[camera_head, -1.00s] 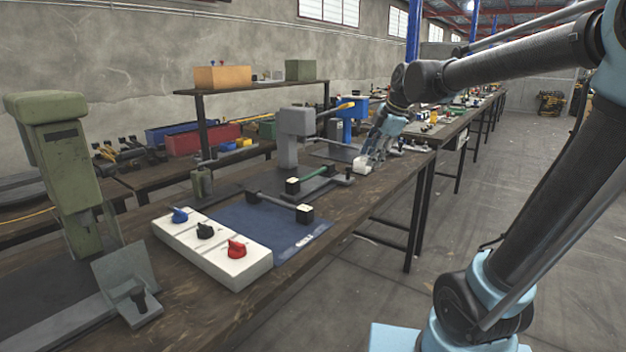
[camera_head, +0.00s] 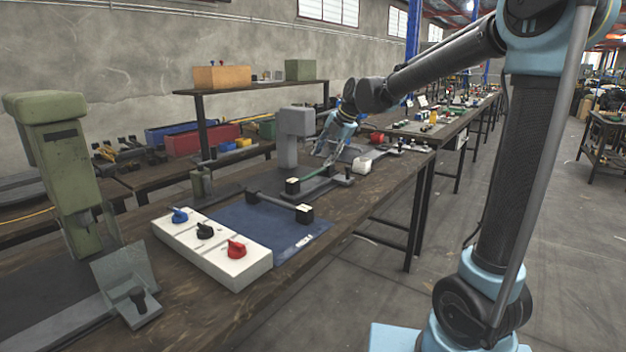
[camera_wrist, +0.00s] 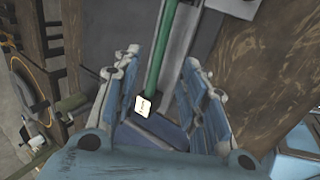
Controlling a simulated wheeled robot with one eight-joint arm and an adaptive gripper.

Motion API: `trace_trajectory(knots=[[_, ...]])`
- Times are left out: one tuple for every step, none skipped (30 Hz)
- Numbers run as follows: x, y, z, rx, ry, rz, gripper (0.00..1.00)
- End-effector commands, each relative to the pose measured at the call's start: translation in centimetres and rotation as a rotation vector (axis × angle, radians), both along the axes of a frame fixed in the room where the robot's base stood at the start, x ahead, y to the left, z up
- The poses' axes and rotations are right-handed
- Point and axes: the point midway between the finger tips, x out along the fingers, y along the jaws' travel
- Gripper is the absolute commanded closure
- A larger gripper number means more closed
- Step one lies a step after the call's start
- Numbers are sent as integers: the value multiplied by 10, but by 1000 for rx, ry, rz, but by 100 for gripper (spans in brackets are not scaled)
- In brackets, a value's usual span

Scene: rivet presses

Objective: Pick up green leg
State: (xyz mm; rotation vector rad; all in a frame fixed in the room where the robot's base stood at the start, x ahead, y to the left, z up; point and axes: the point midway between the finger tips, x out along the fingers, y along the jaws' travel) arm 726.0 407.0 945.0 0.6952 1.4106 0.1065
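The green leg (camera_head: 314,173), a thin green rod with a black, white-topped block at its near end, lies by the grey press. In the wrist view, the green leg (camera_wrist: 165,45) runs between the two fingers, with its white-topped block near the palm. My gripper (camera_head: 326,158) is low over the far part of the leg, fingers pointing down. In the wrist view, my gripper (camera_wrist: 163,62) is open, with gaps on both sides of the rod. Whether a finger touches the leg cannot be told.
The grey press (camera_head: 289,155) stands just left of my gripper. A white box (camera_head: 361,165) is to the right. A blue mat (camera_head: 250,230) with a grey rod (camera_head: 275,201) and a white switch panel (camera_head: 225,262) lie nearer. A green press (camera_head: 65,165) stands at left.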

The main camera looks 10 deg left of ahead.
Motion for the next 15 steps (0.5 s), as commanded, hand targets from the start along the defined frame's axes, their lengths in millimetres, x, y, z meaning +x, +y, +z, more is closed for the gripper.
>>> trace_trajectory(knots=[[2,5,-8,0,0,1,61],[3,7,-12,0,0,0,61],[4,9,-17,0,0,0,61],[5,11,-21,0,0,-1,61],[6,12,-23,0,0,-1,61],[6,14,-27,-1,0,-1,61],[7,15,-29,-1,0,-1,61],[7,16,-31,-1,0,-1,61],[7,17,-32,-1,0,-1,61],[8,17,-33,-1,0,-1,61],[8,18,-34,-1,0,-1,61],[8,18,-35,-1,0,-1,61],[9,19,-37,-1,0,-1,61],[10,20,-38,-1,0,-1,61],[11,21,-42,-1,0,-1,61]])
